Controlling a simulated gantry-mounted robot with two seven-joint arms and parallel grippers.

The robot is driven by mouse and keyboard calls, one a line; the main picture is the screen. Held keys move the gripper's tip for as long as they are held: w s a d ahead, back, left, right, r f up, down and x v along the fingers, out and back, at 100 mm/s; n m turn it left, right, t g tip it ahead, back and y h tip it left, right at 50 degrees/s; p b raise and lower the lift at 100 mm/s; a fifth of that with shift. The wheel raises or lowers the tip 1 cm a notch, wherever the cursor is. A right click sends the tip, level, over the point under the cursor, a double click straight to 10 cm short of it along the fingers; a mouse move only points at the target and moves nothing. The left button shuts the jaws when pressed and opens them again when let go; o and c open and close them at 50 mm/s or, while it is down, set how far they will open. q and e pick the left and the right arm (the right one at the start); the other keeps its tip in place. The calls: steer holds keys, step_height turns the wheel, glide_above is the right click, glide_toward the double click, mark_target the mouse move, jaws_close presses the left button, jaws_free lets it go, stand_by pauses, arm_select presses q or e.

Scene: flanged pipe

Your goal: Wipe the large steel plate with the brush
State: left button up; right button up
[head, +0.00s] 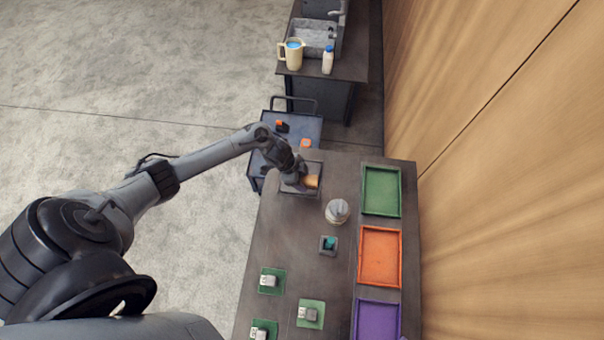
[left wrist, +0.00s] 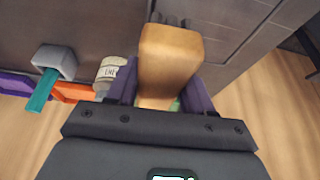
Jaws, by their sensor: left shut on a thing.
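My left gripper (head: 302,179) is over the far end of the long dark table. In the left wrist view its purple fingers are shut on the brush (left wrist: 170,62), whose tan, wood-coloured block stands out between them. The brush also shows in the head view (head: 313,182). A dark square plate (head: 291,191) lies under the gripper, partly hidden by the arm and hand; I take it for the large steel plate. I cannot tell whether the brush touches it. The brush's underside is hidden. My right gripper is not in view.
A pale round labelled container (head: 337,211) and a grey holder (head: 328,246) with a teal item stand nearby. Green (head: 382,191), orange (head: 380,257) and purple (head: 377,319) trays line the right edge. Several small metal parts on green mats lie at the near end. A cart (head: 308,128) adjoins the far end.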

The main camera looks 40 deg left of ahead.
arm_select(q)
steer(key=shift+r+p, duration=0.95)
steer(key=shift+r, duration=0.35)
steer(key=shift+f, duration=0.1)
